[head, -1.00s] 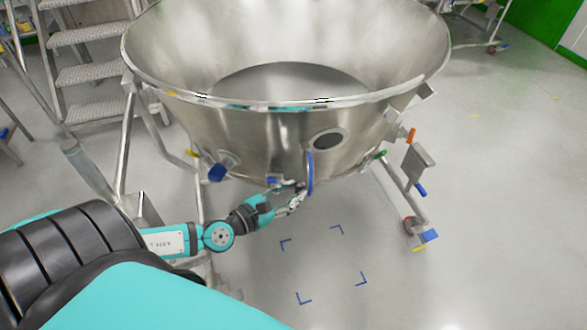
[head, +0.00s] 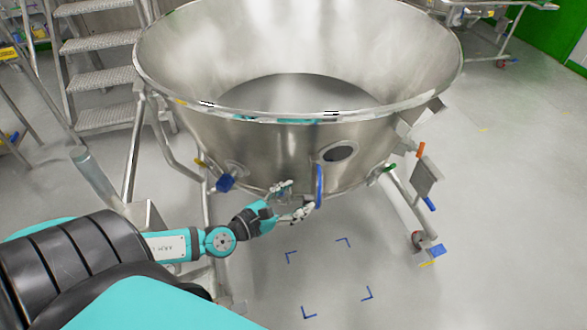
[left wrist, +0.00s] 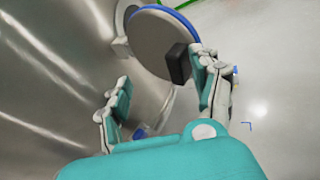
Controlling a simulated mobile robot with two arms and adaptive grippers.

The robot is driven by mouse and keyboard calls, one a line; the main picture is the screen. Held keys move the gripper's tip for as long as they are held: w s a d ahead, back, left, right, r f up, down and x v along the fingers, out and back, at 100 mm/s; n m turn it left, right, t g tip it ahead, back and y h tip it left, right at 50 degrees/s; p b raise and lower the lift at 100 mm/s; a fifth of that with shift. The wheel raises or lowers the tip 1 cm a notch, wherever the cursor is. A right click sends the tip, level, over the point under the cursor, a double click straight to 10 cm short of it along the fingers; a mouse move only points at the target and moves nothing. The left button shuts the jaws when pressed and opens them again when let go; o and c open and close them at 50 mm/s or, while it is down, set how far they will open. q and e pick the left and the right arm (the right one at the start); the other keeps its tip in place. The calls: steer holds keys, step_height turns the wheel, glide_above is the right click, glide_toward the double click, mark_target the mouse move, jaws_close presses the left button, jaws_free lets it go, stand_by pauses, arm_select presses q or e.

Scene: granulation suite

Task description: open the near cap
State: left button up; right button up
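The near cap (head: 319,186) is a blue-rimmed disc low on the front of the steel bowl (head: 250,150), seen almost edge-on in the head view. In the left wrist view the cap (left wrist: 155,38) shows its grey face, with a black block (left wrist: 178,64) near its lower right. A pale ring stands beside it at the bowl wall; I cannot tell how far the cap stands from its port. My left gripper (head: 294,202) is just left of the cap. In the left wrist view my left gripper (left wrist: 160,86) is open, its right finger beside the block, contact unclear. My right gripper is out of view.
A blue fitting (head: 225,183) sits left on the bowl, and an oval window (head: 341,153) is above the cap. A green fitting (head: 388,167) and a bowl leg with a caster (head: 417,241) stand right. Metal steps (head: 98,80) are at left. Marked floor (head: 330,280) in front is clear.

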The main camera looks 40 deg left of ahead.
arm_select(q)
steer(key=shift+w+a+r, duration=0.2)
steer(key=shift+a+r, duration=0.15)
steer(key=shift+r, duration=0.05)
steer(key=f+v, duration=0.1)
steer(key=v, duration=1.1)
steer(key=shift+s+d, duration=0.2)
steer(key=shift+d, duration=0.2)
